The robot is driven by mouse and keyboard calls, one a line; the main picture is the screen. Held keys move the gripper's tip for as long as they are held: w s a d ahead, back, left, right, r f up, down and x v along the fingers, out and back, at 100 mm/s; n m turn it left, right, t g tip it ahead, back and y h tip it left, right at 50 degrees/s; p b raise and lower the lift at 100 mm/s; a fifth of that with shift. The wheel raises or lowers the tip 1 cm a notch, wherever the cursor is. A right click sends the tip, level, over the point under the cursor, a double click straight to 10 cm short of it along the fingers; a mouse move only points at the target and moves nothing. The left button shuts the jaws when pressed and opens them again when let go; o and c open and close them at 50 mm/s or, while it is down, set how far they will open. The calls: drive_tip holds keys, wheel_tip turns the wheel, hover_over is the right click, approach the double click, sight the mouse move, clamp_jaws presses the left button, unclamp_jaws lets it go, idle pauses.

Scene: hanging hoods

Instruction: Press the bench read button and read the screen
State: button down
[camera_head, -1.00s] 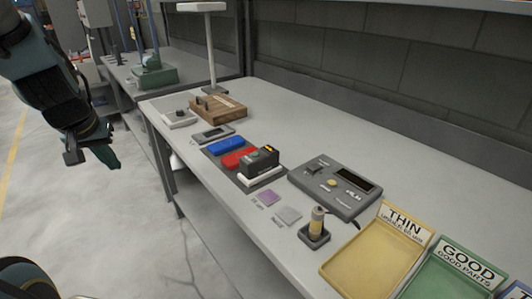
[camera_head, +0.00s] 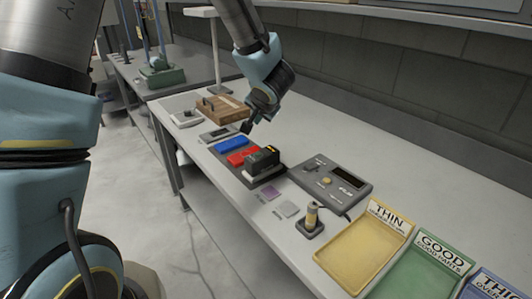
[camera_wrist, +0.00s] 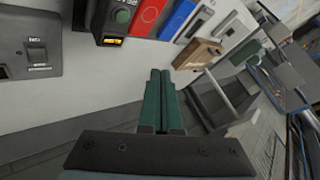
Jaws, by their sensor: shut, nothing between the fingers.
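The grey bench unit (camera_head: 335,183) lies flat on the bench, with a dark screen (camera_head: 348,177) and a round yellowish button (camera_head: 327,181). I cannot make out any reading. Its edge also shows at left in the wrist view (camera_wrist: 30,50). Left of it, a black gauge (camera_head: 262,160) stands on a dark tray; in the wrist view it has a green button (camera_wrist: 122,16) and a small lit amber display (camera_wrist: 112,41). My gripper (camera_head: 247,127) is shut and empty above the bench, near the blue block. Its green fingers show in the wrist view (camera_wrist: 160,75).
Blue (camera_head: 231,144) and red (camera_head: 241,157) blocks lie on the tray. A wooden block (camera_head: 222,108) and lamp post (camera_head: 216,55) stand behind. A battery-like cylinder (camera_head: 311,216) stands in a holder. Yellow (camera_head: 352,257) and green (camera_head: 405,283) trays are at right. The bench's back strip is clear.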

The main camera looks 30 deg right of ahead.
drive_tip(key=shift+s+d, duration=0.1)
idle(0.3)
drive_tip(key=b, duration=0.8)
hover_over(258, 154)
drive_tip(key=s, duration=0.1)
drive_tip(key=f, duration=0.6)
drive_tip(key=shift+a+f, duration=0.2)
drive_tip(key=shift+f+b, duration=0.5)
drive_tip(key=shift+f, duration=0.7)
drive_tip(key=shift+f, duration=0.1)
drive_tip(key=shift+f, duration=0.3)
